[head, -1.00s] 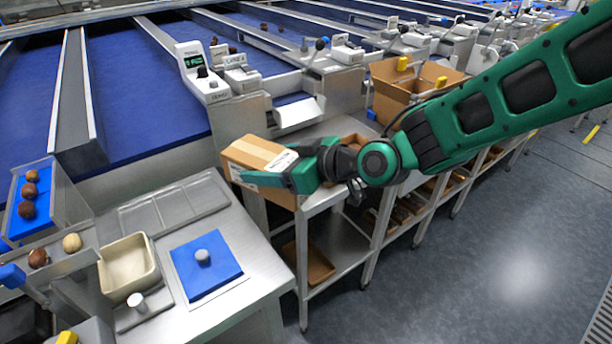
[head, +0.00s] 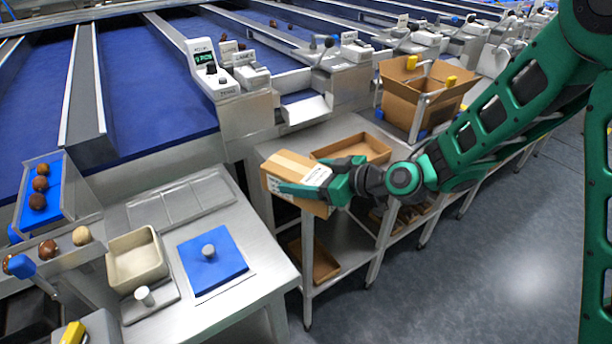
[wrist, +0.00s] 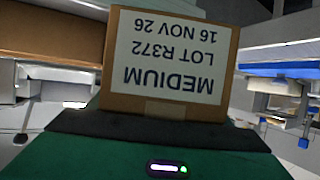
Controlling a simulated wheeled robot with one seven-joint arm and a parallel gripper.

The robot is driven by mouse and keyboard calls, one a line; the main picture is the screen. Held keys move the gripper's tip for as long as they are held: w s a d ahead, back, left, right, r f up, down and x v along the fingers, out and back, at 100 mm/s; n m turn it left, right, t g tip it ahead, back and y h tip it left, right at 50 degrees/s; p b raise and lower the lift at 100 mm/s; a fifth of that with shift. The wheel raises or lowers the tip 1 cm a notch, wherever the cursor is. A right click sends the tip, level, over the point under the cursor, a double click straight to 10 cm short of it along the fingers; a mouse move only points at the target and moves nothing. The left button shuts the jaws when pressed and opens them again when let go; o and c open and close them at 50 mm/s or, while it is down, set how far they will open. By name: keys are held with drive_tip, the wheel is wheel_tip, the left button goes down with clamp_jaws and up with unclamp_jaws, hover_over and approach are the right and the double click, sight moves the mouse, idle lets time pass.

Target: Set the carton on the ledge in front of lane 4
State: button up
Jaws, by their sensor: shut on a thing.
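A closed brown carton (head: 286,167) with a tape strip and a white label is held in my gripper (head: 312,190) at the front left edge of the metal stand. In the wrist view the carton (wrist: 120,103) fills the middle, its label upside down and reading MEDIUM, LOT R372, 16 NOV 26. My gripper is shut on it, with green fingers along its sides. Whether the carton touches the stand top cannot be told. The ledge (head: 306,109) is probably the pale metal shelf below a small lane sign (head: 252,75), whose number is too small to read surely.
An open shallow carton tray (head: 352,148) lies on the stand behind my gripper. A large open box (head: 412,100) stands further right. At left are a bench (head: 243,288) with a blue pad (head: 212,262) and a cream bin (head: 135,262). Grey floor is clear at right.

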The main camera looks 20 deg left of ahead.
drive_tip(key=o, duration=1.6)
drive_tip(key=shift+r, duration=0.1)
drive_tip(key=v, duration=1.2)
